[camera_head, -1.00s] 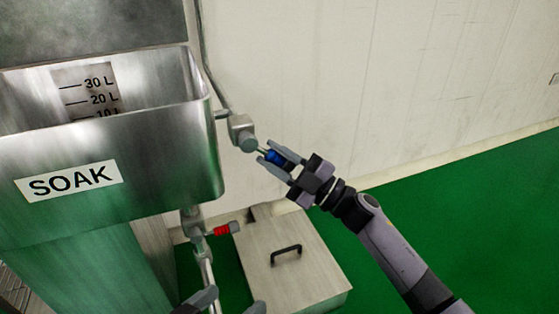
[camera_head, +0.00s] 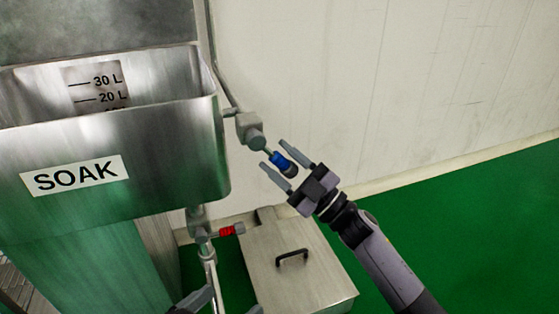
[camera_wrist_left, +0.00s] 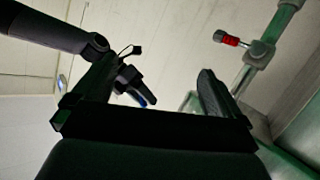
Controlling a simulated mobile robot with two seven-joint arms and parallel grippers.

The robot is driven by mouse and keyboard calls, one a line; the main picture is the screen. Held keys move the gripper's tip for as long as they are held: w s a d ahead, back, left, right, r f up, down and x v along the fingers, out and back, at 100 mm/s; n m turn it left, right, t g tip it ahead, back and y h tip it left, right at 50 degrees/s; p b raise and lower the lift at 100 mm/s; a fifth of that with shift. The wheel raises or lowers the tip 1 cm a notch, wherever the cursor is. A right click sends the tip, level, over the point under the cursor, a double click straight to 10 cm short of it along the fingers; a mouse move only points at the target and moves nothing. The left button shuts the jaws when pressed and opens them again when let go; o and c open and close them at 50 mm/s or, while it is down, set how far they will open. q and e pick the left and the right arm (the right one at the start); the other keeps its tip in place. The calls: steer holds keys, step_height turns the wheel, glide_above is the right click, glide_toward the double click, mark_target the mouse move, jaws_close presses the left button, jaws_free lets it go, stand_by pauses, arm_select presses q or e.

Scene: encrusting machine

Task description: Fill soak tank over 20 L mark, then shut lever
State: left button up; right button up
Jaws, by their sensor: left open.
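The steel soak tank (camera_head: 150,150) with its SOAK label stands at the left in the head view. Its scale (camera_head: 97,85) shows 30 L and 20 L; lower marks are cut off by the rim, and I cannot make out a water level. The blue-handled lever (camera_head: 284,163) slants down to the right from the inlet valve (camera_head: 250,131). My right gripper (camera_head: 282,157) is open, with fingers spread either side of the blue handle. My left gripper (camera_head: 230,303) is open and empty at the bottom edge, below the red-handled drain lever (camera_head: 231,230). That red lever shows in the left wrist view (camera_wrist_left: 231,40).
A low steel box (camera_head: 300,270) with a black handle stands on the green floor below my right gripper. A pipe (camera_head: 222,75) runs up the pale wall behind the valve. The floor (camera_head: 470,225) at the right is clear.

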steer(key=shift+s+a+r, duration=0.1)
steer(key=shift+s, duration=0.1)
steer(key=shift+p+v, duration=0.85)
steer(key=shift+v, duration=2.7)
stand_by(4.2)
